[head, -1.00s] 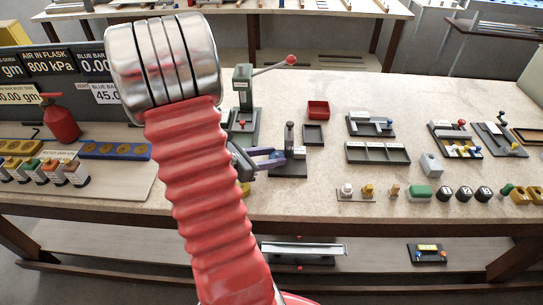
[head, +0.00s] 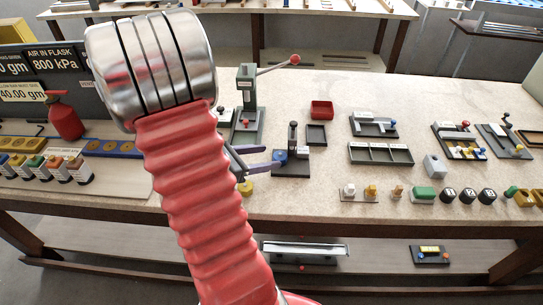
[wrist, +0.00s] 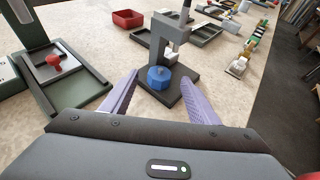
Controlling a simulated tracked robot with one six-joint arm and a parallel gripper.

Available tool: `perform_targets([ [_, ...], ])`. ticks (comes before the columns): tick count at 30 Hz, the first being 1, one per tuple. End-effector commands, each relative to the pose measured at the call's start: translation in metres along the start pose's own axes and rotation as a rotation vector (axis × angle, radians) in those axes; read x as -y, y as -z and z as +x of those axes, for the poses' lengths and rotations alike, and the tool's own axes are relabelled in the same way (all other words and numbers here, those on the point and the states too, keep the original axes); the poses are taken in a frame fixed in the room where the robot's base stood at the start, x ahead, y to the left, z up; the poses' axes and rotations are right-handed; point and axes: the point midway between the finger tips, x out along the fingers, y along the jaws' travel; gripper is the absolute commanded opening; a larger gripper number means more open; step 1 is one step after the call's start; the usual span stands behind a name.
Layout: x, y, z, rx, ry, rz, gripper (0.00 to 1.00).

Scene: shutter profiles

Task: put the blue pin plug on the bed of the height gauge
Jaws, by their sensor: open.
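The blue pin plug (wrist: 160,78) stands on the dark bed of the height gauge (wrist: 183,92), in front of the gauge's grey upright. In the head view the plug (head: 281,156) shows as a small blue shape on the gauge base (head: 292,170). My gripper (wrist: 159,84) is open. Its two purple fingers lie on either side of the plug in the wrist view, with a gap on both sides. In the head view the open fingers (head: 274,158) reach toward the gauge from the left, and my red arm hides part of the bench.
A green press with a red knob (wrist: 54,60) stands close to my left finger. A red bin (head: 321,109) and a dark tray (head: 316,134) lie behind the gauge. A yellow part (head: 245,188) lies in front of my gripper. Trays and small plugs stand to the right.

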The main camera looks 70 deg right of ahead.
Motion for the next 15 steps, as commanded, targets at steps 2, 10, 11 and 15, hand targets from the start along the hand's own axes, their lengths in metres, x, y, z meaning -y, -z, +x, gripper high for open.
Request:
perform_targets([
  [2, -0.001, 0.0, -0.012, 0.0, -0.004, 0.0, 0.55],
  [10, -0.001, 0.0, -0.048, 0.0, -0.004, 0.0, 0.55],
  [11, 0.0, 0.0, -0.052, -0.001, -0.003, 0.0, 0.55],
  [15, -0.001, 0.0, -0.067, 0.0, -0.002, 0.001, 0.55],
])
